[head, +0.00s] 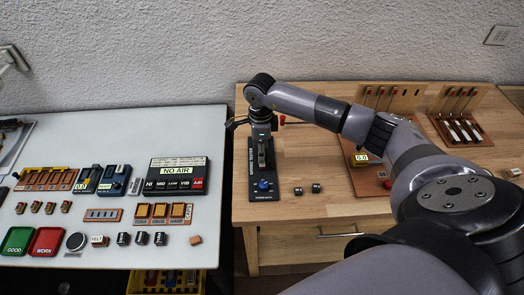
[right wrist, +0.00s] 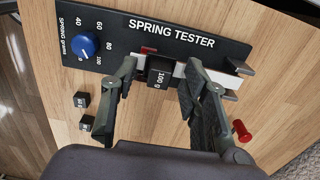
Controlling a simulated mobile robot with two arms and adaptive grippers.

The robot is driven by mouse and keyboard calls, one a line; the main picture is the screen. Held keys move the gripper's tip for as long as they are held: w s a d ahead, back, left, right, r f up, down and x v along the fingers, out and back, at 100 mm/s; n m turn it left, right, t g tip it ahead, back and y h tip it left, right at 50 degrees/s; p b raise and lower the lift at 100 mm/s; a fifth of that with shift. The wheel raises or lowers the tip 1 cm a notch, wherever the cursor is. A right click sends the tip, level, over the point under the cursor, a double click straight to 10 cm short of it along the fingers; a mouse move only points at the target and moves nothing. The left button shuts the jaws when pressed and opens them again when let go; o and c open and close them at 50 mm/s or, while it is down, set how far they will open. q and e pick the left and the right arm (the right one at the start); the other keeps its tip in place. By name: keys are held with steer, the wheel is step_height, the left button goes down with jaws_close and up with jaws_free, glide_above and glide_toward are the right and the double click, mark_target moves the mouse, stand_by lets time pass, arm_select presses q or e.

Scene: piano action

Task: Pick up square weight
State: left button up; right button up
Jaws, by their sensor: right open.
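A black square weight marked 100 g (right wrist: 159,73) sits on the pale bar of the spring tester (right wrist: 150,35) in the right wrist view. My right gripper (right wrist: 161,72) is open, with one finger on each side of this weight. Gaps show between the fingers and the weight, and it is not gripped. In the head view the spring tester (head: 262,186) stands on the wooden bench, and my right gripper (head: 261,122) is over its far end. My left gripper is in neither view.
Two small black weights (right wrist: 83,100) (right wrist: 86,123) lie on the wood beside the tester. A red-ended tool (right wrist: 241,130) lies close to the right finger. A white table (head: 120,118) with several switch panels and blocks stands at left. Wooden racks (head: 392,97) stand at the back right.

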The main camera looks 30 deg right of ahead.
jaws_close()
stand_by(0.5)
